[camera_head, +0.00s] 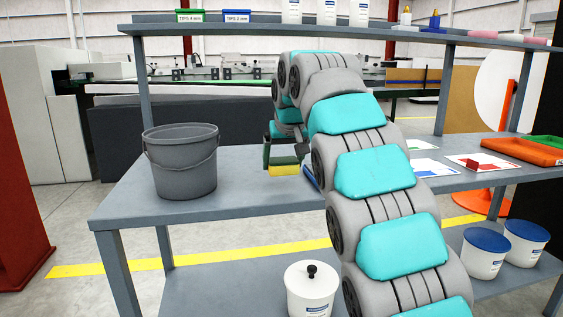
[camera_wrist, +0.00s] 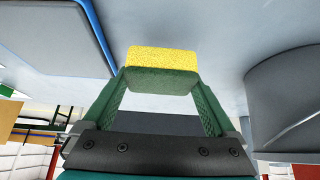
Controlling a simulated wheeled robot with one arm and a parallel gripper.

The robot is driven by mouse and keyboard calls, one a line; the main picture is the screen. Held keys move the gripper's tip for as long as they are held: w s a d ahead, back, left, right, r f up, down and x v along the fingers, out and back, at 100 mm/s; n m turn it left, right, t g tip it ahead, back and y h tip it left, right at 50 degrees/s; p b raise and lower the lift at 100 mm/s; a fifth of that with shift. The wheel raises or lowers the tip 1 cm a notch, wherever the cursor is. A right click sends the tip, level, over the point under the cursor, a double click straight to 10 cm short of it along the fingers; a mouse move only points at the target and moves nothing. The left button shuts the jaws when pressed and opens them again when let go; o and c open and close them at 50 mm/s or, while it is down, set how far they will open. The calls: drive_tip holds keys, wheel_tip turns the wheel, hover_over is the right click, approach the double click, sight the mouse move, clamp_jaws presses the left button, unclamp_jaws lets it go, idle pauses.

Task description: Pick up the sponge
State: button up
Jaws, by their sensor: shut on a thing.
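The sponge is a block with a yellow layer and a dark green layer. In the wrist view the sponge (camera_wrist: 160,58) sits between the tips of the two green fingers of my gripper (camera_wrist: 161,80), which are shut on its sides. In the head view the sponge (camera_head: 284,169) shows its yellow part just below my gripper (camera_head: 285,160), over the grey table (camera_head: 245,205), right of the bucket. I cannot tell whether the sponge touches the table or hangs slightly above it. My arm hides part of the table behind it.
A grey bucket (camera_head: 180,165) stands on the table's left; it also shows in the wrist view (camera_wrist: 285,100). A blue-edged object (camera_head: 311,178) lies close by the gripper. Printed sheets (camera_head: 483,163) and an orange tray (camera_head: 520,150) lie at right. A shelf (camera_head: 260,29) runs above.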

drive_tip(key=shift+s+d+f, duration=0.1)
drive_tip(key=shift+s+d, duration=0.05)
drive_tip(key=shift+s, duration=0.25)
drive_tip(key=s+d+b, duration=0.1)
drive_tip(key=s+d, duration=0.1)
drive_tip(key=s, duration=0.4)
drive_tip(key=s+d+r+b, duration=0.1)
drive_tip(key=s+d, duration=0.1)
drive_tip(key=s, duration=0.4)
drive_tip(key=shift+d+r, duration=0.2)
drive_tip(key=shift+d, duration=0.1)
